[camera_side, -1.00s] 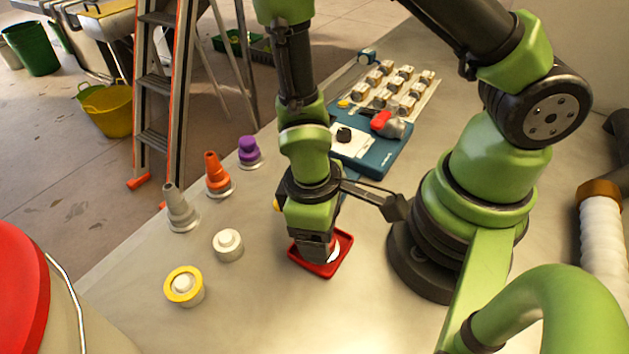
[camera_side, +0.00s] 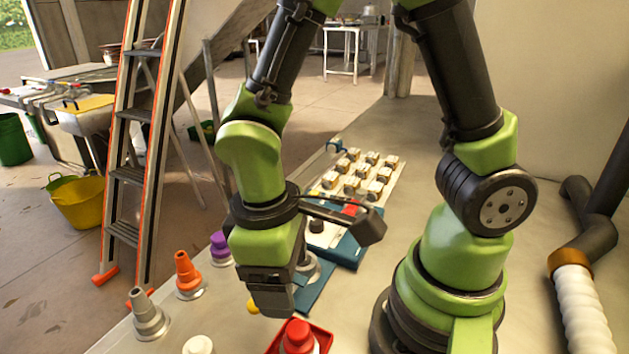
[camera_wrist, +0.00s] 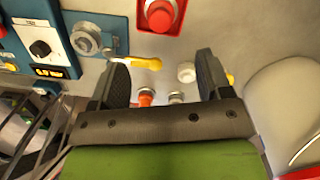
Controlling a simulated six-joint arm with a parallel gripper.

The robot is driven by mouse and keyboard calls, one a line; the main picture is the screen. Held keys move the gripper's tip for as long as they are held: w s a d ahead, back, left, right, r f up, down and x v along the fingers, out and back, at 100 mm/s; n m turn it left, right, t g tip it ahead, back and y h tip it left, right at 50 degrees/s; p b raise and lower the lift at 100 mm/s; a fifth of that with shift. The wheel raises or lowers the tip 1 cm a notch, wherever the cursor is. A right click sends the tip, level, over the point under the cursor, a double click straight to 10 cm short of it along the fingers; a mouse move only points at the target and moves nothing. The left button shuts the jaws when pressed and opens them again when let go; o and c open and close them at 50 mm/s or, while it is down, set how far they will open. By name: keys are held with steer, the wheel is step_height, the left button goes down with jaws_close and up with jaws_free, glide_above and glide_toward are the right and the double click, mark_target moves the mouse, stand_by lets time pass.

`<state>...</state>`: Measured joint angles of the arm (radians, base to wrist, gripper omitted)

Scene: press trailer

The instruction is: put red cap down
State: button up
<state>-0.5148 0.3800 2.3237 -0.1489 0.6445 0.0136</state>
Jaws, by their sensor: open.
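In the wrist view the red cap (camera_wrist: 160,14) shows in the red tray (camera_wrist: 178,27) at the top edge. My gripper (camera_side: 270,300) is above and just left of the cap in the side view, apart from it. In the wrist view its two fingers stand wide apart with nothing held between them, and my gripper (camera_wrist: 163,68) is open and empty.
A blue panel (camera_side: 345,252) with a black knob (camera_wrist: 40,48) and a yellow lever (camera_wrist: 142,63) lies close to my gripper. Grey (camera_side: 147,315), orange (camera_side: 188,275) and purple (camera_side: 220,249) cones stand left, with a white cap (camera_side: 198,345) nearer. Bare table lies right of the panel.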

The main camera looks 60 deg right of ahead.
steer(key=s+d+r+m+t+y, duration=0.1)
steer(key=d+r+m+t, duration=0.2)
steer(key=r, duration=0.5)
steer(key=s+d+r+m+t+y, duration=0.1)
steer(key=d+r+m+t, duration=0.3)
steer(key=r, duration=0.5)
steer(key=shift+s+d+m+t+y, duration=0.3)
steer(key=shift+s+t, duration=0.4)
steer(key=shift+s, duration=0.1)
